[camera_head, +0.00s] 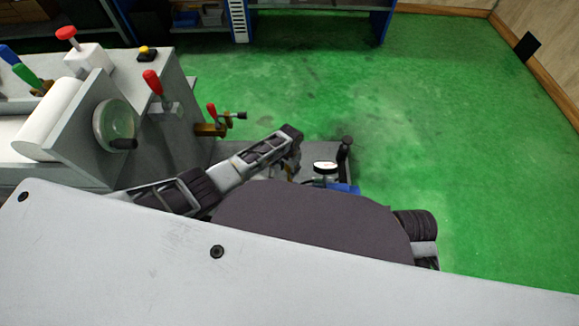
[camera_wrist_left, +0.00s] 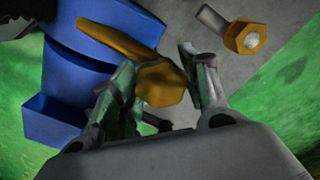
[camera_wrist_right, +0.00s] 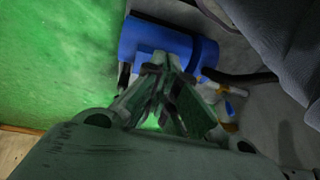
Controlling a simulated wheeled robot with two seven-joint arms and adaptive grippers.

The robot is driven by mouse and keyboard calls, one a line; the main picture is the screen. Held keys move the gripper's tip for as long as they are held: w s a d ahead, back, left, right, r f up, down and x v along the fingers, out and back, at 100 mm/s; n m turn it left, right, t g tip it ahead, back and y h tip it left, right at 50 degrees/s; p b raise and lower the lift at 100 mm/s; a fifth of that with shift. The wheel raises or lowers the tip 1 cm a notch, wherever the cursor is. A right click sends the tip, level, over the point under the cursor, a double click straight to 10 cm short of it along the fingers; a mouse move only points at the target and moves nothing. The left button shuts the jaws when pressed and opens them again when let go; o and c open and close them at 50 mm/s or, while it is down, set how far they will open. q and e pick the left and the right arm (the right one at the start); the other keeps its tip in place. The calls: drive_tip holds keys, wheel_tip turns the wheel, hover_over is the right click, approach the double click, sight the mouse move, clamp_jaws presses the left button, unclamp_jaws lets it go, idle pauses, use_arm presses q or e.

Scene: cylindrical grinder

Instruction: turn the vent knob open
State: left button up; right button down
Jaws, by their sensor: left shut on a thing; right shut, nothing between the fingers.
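A brass-yellow knob (camera_wrist_left: 165,84) sits between the two fingers of my left gripper (camera_wrist_left: 158,66), which is shut on it in the left wrist view. I take this for the vent knob; its turn angle cannot be told. In the head view my left gripper (camera_head: 291,170) reaches down to the equipment beside the grinder, its fingertips mostly hidden. My right gripper (camera_wrist_right: 161,75) is shut and empty in the right wrist view, in front of a blue cylinder (camera_wrist_right: 190,48). In the head view it is hidden behind my own body.
A second brass fitting (camera_wrist_left: 247,38) lies near the held knob. A blue body (camera_wrist_left: 85,75) stands beside it. A round gauge (camera_head: 325,167) and a dark upright post (camera_head: 345,150) stand close by. The grinder (camera_head: 150,140) with red-handled levers is at left. The green floor (camera_head: 450,110) at right is clear.

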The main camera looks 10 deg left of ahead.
use_arm(q)
drive_tip(key=n+p, duration=0.1)
drive_tip(key=n, duration=0.1)
drive_tip(key=n+p, duration=0.1)
drive_tip(key=shift+s+d+r+n, duration=0.1)
drive_tip(key=shift+d+n, duration=0.1)
drive_tip(key=shift+n, duration=0.2)
drive_tip(key=n+p, duration=0.1)
drive_tip(key=n, duration=0.3)
drive_tip(key=shift+n, duration=0.3)
use_arm(e)
drive_tip(key=shift+g+h, duration=0.3)
drive_tip(key=shift+g, duration=0.3)
drive_tip(key=f, duration=0.3)
drive_tip(key=d+f, duration=0.1)
drive_tip(key=f, duration=0.1)
drive_tip(key=shift+s, duration=0.2)
drive_tip(key=shift+f, duration=0.25)
use_arm(q)
drive_tip(key=o, duration=1)
use_arm(e)
drive_tip(key=shift+w+r, duration=0.15)
drive_tip(key=shift+r, duration=0.05)
